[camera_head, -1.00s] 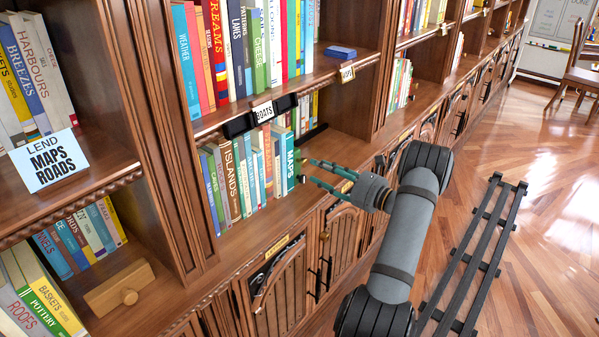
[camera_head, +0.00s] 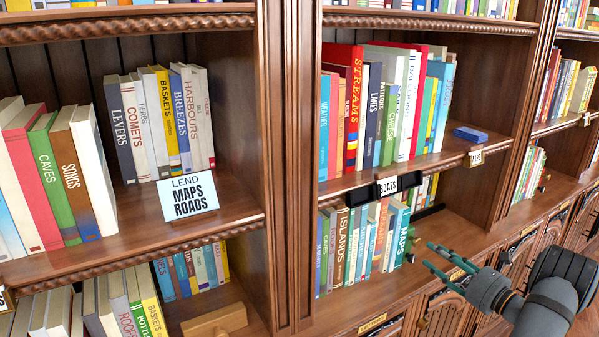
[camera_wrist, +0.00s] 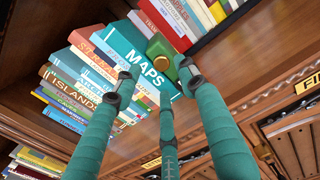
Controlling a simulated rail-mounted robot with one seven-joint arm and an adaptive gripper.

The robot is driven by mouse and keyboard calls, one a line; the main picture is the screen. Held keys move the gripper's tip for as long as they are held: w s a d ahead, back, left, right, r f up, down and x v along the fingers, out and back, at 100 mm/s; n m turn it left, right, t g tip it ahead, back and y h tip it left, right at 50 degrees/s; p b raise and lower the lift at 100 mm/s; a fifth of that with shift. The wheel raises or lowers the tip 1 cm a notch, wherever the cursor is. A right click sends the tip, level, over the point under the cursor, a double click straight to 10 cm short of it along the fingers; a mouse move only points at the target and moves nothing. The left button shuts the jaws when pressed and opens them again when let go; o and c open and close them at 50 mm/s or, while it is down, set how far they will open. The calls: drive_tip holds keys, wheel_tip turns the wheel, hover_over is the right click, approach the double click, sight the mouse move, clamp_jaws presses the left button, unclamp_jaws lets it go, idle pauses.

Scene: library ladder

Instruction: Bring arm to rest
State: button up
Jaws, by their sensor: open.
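My gripper (camera_head: 432,257) is open and empty, with its teal fingers spread, just right of the teal MAPS book (camera_head: 402,232) on the lower right shelf. In the wrist view, my gripper (camera_wrist: 158,88) shows three fingers pointing at the row's end, with the MAPS book (camera_wrist: 138,56) beyond them. My arm comes in from the lower right.
A LEND MAPS ROADS card (camera_head: 188,196) stands on the left shelf. A BOATS label (camera_head: 388,186) hangs above the MAPS row. A blue book (camera_head: 470,134) lies flat on the shelf above. A wooden block (camera_head: 214,321) sits at lower left. Shelf right of my fingers is bare.

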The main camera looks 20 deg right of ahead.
sight(418, 242)
drive_tip(key=x, duration=0.5)
drive_tip(key=shift+w+p, duration=0.25)
drive_tip(key=shift+p, duration=0.1)
drive_tip(key=shift+b+v, duration=0.55)
drive_tip(key=shift+v, duration=4.6)
drive_tip(key=s+a+f+n+g+y+b, duration=0.2)
drive_tip(key=s+a+f+n+g+b, duration=0.2)
drive_tip(key=a+f, duration=0.9)
drive_tip(key=s+a+f+n+g+y+b, duration=0.3)
drive_tip(key=a+f+n+g+b, duration=0.7)
drive_tip(key=a+f, duration=0.3)
drive_tip(key=shift+s+a+n+g+b, duration=0.3)
drive_tip(key=shift+s+a+g+b, duration=0.1)
drive_tip(key=shift+a, duration=0.75)
drive_tip(key=shift+a+f, duration=0.1)
